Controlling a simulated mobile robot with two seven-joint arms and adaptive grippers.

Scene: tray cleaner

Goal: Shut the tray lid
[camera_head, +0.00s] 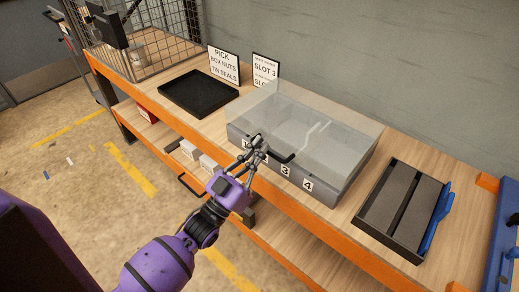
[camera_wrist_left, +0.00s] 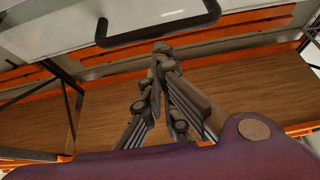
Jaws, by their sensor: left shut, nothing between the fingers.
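The grey tray (camera_head: 326,192) stands on the wooden bench, with number labels along its front. Its clear lid (camera_head: 290,112) lies over the top; I cannot tell whether it is fully down or slightly raised. A black bar handle (camera_head: 281,158) sits at the front edge. It also shows in the left wrist view (camera_wrist_left: 158,32). My left gripper (camera_head: 257,143) is shut and empty in front of the tray, beside the left end of the handle. In the left wrist view its fingertips (camera_wrist_left: 161,52) are just below the handle. My right gripper is not in view.
A black open tray (camera_head: 198,92) and two signs (camera_head: 223,65) are at the left on the bench. A dark two-slot holder (camera_head: 388,197) with a blue tool (camera_head: 438,220) is at the right. A wire cage (camera_head: 150,40) stands at the far left.

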